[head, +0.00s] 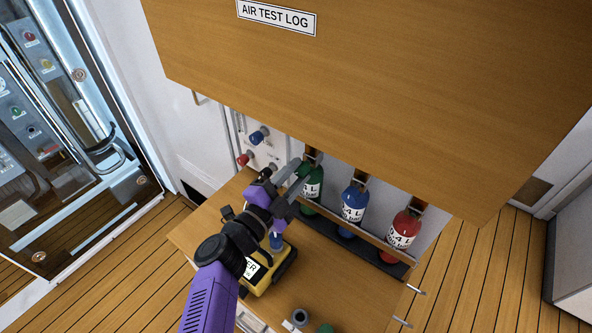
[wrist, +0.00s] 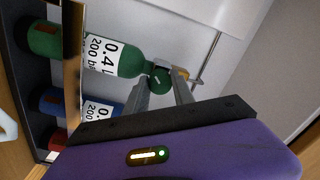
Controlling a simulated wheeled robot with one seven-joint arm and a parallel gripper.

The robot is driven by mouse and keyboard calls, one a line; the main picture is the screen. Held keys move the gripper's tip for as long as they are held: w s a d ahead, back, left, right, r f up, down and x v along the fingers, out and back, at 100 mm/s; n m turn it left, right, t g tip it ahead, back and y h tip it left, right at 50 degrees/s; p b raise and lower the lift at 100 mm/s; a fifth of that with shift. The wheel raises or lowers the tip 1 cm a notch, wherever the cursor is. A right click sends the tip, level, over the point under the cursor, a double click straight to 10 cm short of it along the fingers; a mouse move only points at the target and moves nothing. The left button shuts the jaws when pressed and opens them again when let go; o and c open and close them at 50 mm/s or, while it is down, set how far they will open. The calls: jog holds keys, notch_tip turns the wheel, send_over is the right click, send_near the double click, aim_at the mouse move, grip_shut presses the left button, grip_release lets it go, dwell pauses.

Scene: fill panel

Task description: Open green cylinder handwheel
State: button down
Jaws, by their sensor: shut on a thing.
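The green cylinder (head: 313,188) stands at the left end of a row of three in a rack, under the overhanging wooden panel. In the wrist view the green cylinder (wrist: 128,58) lies sideways, with its white label facing me. Its round green handwheel (wrist: 160,77) is at its top end. My gripper (wrist: 168,88) has one finger on each side of the handwheel and is shut on it. In the head view my gripper (head: 299,170) reaches the cylinder's top from the left, and the fingers hide much of the handwheel.
A blue cylinder (head: 353,208) and a red cylinder (head: 403,232) stand to the right behind a wooden rail. A yellow device (head: 270,275) sits on the counter beneath my arm. The wooden panel (head: 380,90) overhangs the rack. Blue and red knobs (head: 259,136) are on the wall left.

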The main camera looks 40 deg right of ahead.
jog(key=n+p, duration=0.1)
jog(key=n, duration=0.4)
jog(key=shift+n+y+p, duration=0.3)
jog(key=shift+n+p, duration=0.05)
jog(key=shift+n, duration=0.05)
jog(key=n+p, duration=0.1)
jog(key=n, duration=0.3)
jog(key=shift+f+n, duration=0.15)
jog(key=shift+n, duration=0.15)
jog(key=shift+s, duration=0.1)
jog(key=c, duration=1.1)
grip_release()
jog(key=shift+b+v, duration=1.2)
jog(key=shift+v, duration=2.7)
